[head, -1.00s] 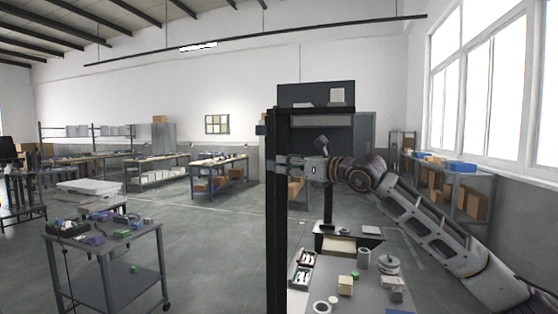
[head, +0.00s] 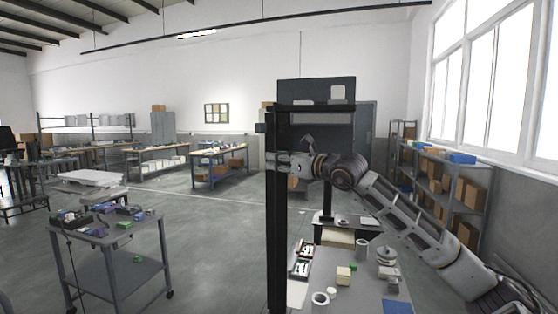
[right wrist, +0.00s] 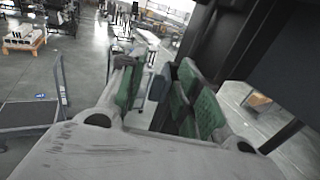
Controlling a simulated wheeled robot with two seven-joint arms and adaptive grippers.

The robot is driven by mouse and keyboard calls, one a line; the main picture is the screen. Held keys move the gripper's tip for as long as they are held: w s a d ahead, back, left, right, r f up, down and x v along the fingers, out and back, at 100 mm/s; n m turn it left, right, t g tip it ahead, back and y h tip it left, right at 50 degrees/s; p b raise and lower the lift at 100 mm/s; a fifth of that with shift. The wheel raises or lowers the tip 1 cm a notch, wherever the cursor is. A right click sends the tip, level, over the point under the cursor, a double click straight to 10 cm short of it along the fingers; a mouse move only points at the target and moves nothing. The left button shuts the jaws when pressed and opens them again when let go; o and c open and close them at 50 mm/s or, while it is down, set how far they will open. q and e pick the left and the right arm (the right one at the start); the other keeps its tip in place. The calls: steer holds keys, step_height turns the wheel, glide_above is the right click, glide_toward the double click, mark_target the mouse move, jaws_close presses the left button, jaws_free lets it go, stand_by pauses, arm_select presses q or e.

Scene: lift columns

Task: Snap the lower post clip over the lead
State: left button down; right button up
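The dark upright post (head: 277,235) stands left of the bench in the head view; it also shows as a dark column in the right wrist view (right wrist: 207,38). A small blue-grey piece (head: 260,128) sticks out from its upper left side; I cannot tell whether it is a clip. My right gripper (head: 271,160) is at the post, below that piece. In the right wrist view its green-padded fingers (right wrist: 150,98) stand apart. A blue-grey shape (right wrist: 161,83) shows near the right pads; I cannot tell what it is. The lower clip and lead cannot be made out. My left gripper is not in view.
The bench (head: 350,294) right of the post holds a yellow block (head: 343,275), rings, cylinders and a tray of small parts (head: 300,262). A grey cart (head: 140,262) with tools stands at the left. Open floor lies between. Shelves (head: 440,185) stand along the right wall.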

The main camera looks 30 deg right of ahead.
jaws_close()
steer(key=shift+d+f+n+g+y, duration=0.15)
steer(key=shift+f+n+g+y, duration=0.2)
steer(key=shift+y, duration=0.25)
steer(key=shift+w+d+n+g+y, duration=0.1)
steer(key=shift+d+n+g+y, duration=0.15)
steer(key=shift+n+y, duration=0.35)
steer(key=shift+w+d+n+g+y, duration=0.1)
steer(key=shift+d+n+g+y, duration=0.2)
steer(key=shift+y, duration=0.4)
steer(key=shift+a+r, duration=0.1)
steer(key=shift+r, duration=0.05)
stand_by(1.0)
jaws_free()
steer(key=shift+s, duration=0.1)
steer(key=shift+r, duration=0.15)
